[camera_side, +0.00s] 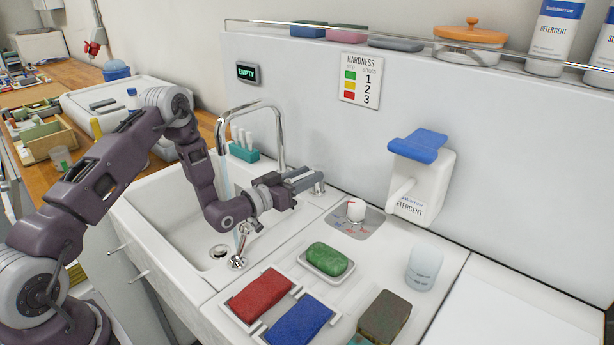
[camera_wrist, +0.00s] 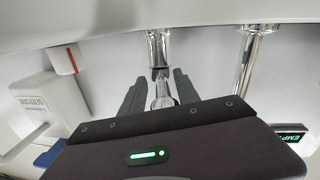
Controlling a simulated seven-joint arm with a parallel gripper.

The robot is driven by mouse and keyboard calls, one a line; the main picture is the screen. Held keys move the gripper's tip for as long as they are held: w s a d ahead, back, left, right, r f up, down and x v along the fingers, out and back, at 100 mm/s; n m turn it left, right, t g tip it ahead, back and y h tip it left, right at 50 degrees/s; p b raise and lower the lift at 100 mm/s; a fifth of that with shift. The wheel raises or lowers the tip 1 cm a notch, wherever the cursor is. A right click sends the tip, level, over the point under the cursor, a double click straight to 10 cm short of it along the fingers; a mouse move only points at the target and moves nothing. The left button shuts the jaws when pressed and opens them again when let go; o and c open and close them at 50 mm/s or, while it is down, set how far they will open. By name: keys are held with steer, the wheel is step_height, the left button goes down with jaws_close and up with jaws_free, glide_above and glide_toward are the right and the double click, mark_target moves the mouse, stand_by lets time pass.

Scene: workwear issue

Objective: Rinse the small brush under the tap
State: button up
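My gripper (camera_side: 307,178) reaches over the right side of the sink toward the wall. In the wrist view its two dark fingers (camera_wrist: 162,82) stand apart, one on each side of a chrome knob (camera_wrist: 162,95); I cannot tell whether they touch it. The tap (camera_side: 280,120) arches over the sink (camera_side: 150,215), and its post also shows in the wrist view (camera_wrist: 250,62). A pale bluish stream (camera_side: 225,172) seems to fall from the spout behind my arm. I cannot make out the small brush for certain; several white handles stand in a teal holder (camera_side: 243,153) behind the tap.
Right of the sink are a green soap bar (camera_side: 327,258) on a dish, a red block (camera_side: 262,294), a blue block (camera_side: 300,322), a white cup (camera_side: 424,268) and a brown-green block (camera_side: 384,317). A detergent dispenser (camera_side: 425,180) hangs on the wall. A display (camera_side: 248,73) reads EMPTY.

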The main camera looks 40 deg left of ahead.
mark_target(290, 182)
steer(key=s, duration=0.7)
steer(key=shift+a, duration=0.4)
steer(key=shift+w+d+r+m+g, duration=0.25)
steer(key=shift+w+r+m+g, duration=0.5)
steer(key=shift+r+g, duration=0.35)
steer(key=s+d+r+g+y, duration=0.25)
steer(key=s+r+g, duration=0.25)
steer(key=s+r, duration=0.55)
steer(key=s+d+r+g, duration=0.2)
steer(key=s+r, duration=0.2)
steer(key=s, duration=0.6)
steer(key=shift+s+d+r+n+y, duration=0.15)
steer(key=shift+s+r+n+y, duration=0.05)
steer(key=shift+r+n+y, duration=0.2)
steer(key=o, duration=0.4)
steer(key=s+d+g, duration=0.1)
steer(key=s, duration=0.4)
steer(key=s+d+g, duration=0.1)
steer(key=s, duration=0.4)
steer(key=s+d+g+h, duration=0.1)
steer(key=s, duration=0.4)
steer(key=shift+s+d+f, duration=0.3)
steer(key=shift+s+f, duration=0.05)
steer(key=shift+o, duration=0.2)
